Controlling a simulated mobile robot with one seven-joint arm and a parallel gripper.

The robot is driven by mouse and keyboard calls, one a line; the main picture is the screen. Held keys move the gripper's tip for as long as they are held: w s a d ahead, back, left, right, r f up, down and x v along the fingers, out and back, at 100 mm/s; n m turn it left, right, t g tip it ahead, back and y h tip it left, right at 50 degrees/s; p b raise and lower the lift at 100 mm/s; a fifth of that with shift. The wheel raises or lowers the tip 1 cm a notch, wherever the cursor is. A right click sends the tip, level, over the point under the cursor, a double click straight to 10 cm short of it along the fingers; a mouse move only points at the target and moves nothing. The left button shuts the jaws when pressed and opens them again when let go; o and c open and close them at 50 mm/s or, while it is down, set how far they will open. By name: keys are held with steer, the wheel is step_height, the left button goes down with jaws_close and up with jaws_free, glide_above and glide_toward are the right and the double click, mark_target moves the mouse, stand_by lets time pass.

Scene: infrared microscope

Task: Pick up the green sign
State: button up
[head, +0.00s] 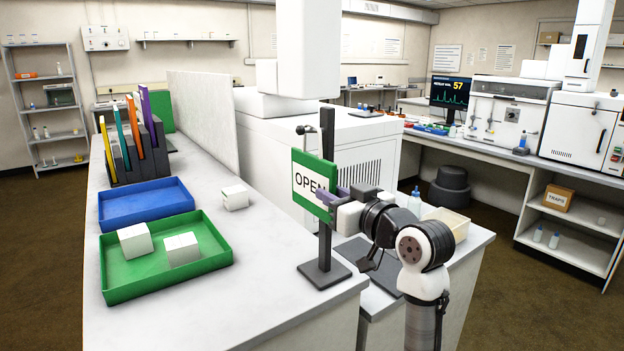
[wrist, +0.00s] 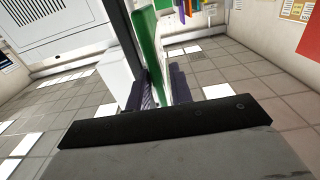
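The green sign (head: 303,172) has a white face reading OPEN and hangs upright on a dark post with a square base (head: 325,272) near the counter's front right corner. My gripper (head: 340,197) is at the sign's right edge, with one purple finger in front of its face. In the wrist view the green sign (wrist: 148,45) is seen nearly edge-on, reaching down between my two fingers (wrist: 160,92). The fingers look apart, with the sign between them; contact is hard to tell.
A green tray (head: 165,290) with two white cubes and a blue tray (head: 148,203) lie on the counter to the left. Another white cube (head: 235,197) lies between tray and sign. A large white instrument (head: 345,145) stands close behind the sign.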

mark_target(318, 216)
steer(key=x, duration=0.1)
steer(key=p+x, duration=0.2)
steer(key=x, duration=0.1)
steer(key=shift+w+r, duration=0.2)
steer(key=shift+r, duration=0.15)
steer(key=shift+w+a+f, duration=0.15)
steer(key=shift+w+a, duration=0.15)
steer(key=shift+w, duration=0.2)
jaws_close()
